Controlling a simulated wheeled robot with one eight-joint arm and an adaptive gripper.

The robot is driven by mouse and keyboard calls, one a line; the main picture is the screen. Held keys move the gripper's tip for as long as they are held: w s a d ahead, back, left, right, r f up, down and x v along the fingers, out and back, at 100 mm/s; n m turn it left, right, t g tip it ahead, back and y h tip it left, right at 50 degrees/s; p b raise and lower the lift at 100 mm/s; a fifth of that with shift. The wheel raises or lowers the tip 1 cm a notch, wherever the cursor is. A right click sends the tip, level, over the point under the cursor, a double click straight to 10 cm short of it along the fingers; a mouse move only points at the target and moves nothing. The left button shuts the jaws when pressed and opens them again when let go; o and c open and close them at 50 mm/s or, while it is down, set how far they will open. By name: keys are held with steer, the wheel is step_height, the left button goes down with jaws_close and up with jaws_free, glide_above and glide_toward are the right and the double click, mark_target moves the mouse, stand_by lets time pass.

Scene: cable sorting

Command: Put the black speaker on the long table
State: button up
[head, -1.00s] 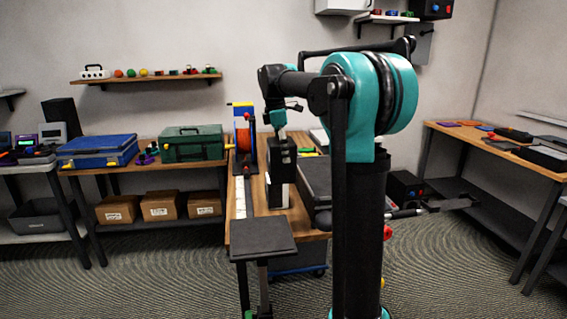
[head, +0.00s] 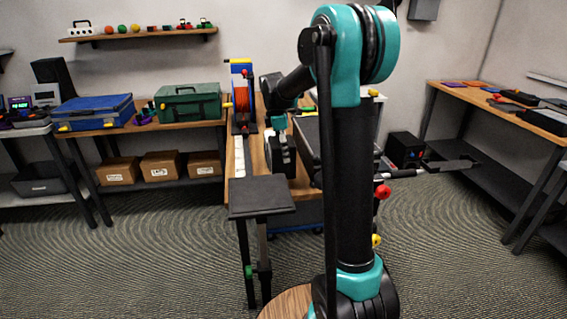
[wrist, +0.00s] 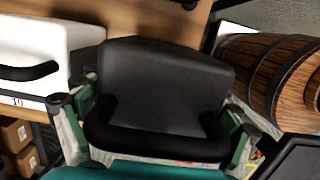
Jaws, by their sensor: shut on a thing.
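A dark grey-black box-like thing, which looks like the black speaker (wrist: 165,85), fills the middle of the wrist view. My gripper (wrist: 150,118) is shut on it, with a green-padded finger at each side. In the head view my gripper (head: 279,127) reaches over the middle wooden table, and the black speaker (head: 276,155) shows just below it. I cannot tell whether it touches the tabletop. The middle wooden table (head: 257,150) runs away from me; my arm hides its right part. I cannot tell whether this one is the long table.
A white thing with a black handle (wrist: 28,60) and a wooden barrel (wrist: 262,75) flank the speaker. An orange reel (head: 243,98) stands behind. Blue (head: 92,112) and green cases (head: 188,103) are left; another wooden table (head: 470,98) is right.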

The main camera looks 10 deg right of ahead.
steer(key=shift+f, duration=2.5)
steer(key=o, duration=1.6)
steer(key=shift+f, duration=0.1)
steer(key=r, duration=0.4)
steer(key=a+r, duration=0.1)
steer(key=r, duration=0.7)
steer(key=shift+a, duration=0.4)
